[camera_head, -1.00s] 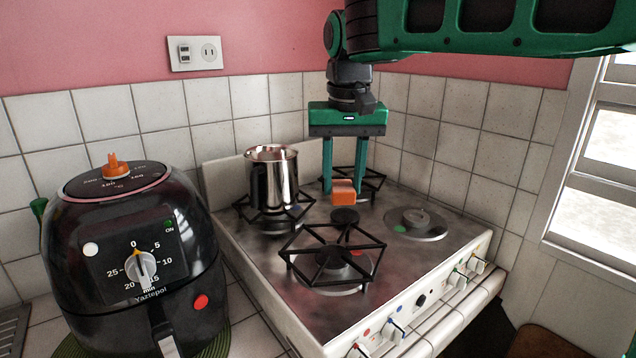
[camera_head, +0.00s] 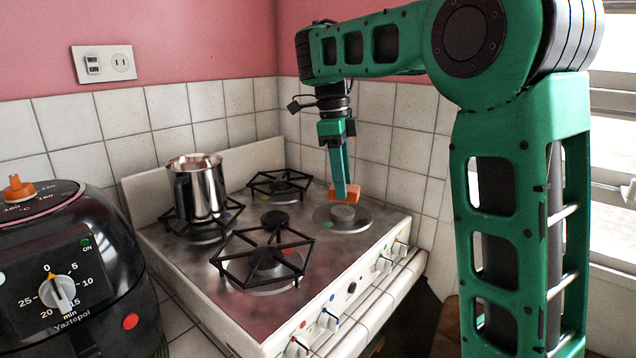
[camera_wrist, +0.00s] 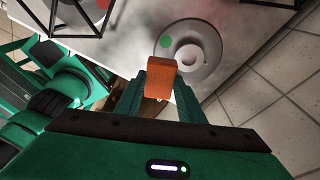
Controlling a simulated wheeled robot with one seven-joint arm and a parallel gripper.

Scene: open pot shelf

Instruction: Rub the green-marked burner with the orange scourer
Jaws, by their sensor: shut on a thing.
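My gripper (camera_head: 340,176) is shut on the orange scourer (camera_head: 345,190). It holds the scourer just behind the bare round burner (camera_head: 345,222) at the right of the stove, close over that burner's far edge in the head view. A green dot (camera_head: 328,225) marks this burner. In the wrist view the scourer (camera_wrist: 160,78) sits between the two fingers, and the burner (camera_wrist: 187,70) with its green dot (camera_wrist: 165,41) lies just beyond it. I cannot tell whether the scourer touches the burner.
A steel pot (camera_head: 197,190) stands on the back left grate of the stove (camera_head: 190,262). Black grates (camera_head: 262,258) cover the front left and back burners. A black air fryer (camera_head: 75,265) stands at the left. Tiled walls close off the back and right.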

